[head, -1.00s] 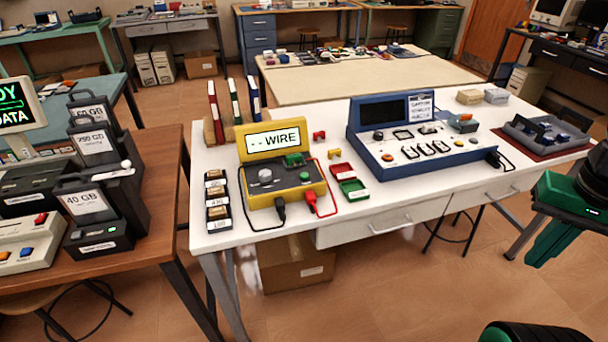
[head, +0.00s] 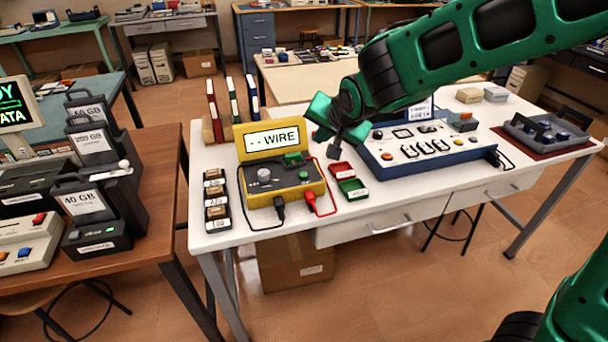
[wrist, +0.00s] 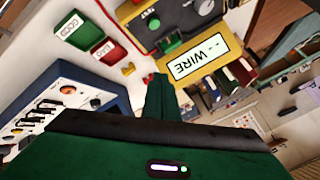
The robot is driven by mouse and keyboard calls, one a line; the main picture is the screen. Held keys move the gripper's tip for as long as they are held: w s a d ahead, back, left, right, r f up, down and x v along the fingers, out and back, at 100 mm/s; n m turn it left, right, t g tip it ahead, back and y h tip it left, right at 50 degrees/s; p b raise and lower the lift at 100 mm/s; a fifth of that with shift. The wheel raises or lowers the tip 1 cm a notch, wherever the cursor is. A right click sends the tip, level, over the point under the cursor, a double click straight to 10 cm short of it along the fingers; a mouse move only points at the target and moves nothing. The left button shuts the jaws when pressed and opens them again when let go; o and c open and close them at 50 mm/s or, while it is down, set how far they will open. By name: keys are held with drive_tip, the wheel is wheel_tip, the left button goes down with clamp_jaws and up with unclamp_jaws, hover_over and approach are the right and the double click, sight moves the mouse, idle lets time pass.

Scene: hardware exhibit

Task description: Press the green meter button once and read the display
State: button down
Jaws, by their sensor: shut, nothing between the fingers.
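The yellow meter (head: 285,190) stands on the white table, its raised display (head: 272,139) reading "-- WIRE". A round green button (head: 304,175) is on the right of its sloped face, uncovered. A green block (head: 293,158) sits just under the display. My gripper (head: 335,151) is shut and empty, above the table to the right of the display and apart from the meter. In the wrist view the meter is upside down; its display (wrist: 202,57) and button (wrist: 153,24) show beyond my shut fingers (wrist: 160,83).
Red and green trays (head: 347,180) lie right of the meter. A blue console (head: 425,155) stands further right, partly behind my arm. Small labelled blocks (head: 216,200) line the left. Black and red leads (head: 311,198) hang at the meter's front. Binders (head: 233,107) stand behind it.

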sight(303, 175)
drive_tip(key=a, duration=0.3)
drive_tip(key=shift+w+a+y, duration=0.1)
drive_tip(key=shift+a+y, duration=0.3)
drive_tip(key=shift+f, duration=4.35)
drive_tip(key=shift+f, duration=0.1)
drive_tip(key=shift+f, duration=0.3)
drive_tip(key=shift+f, duration=0.45)
drive_tip(key=shift+r, duration=0.9)
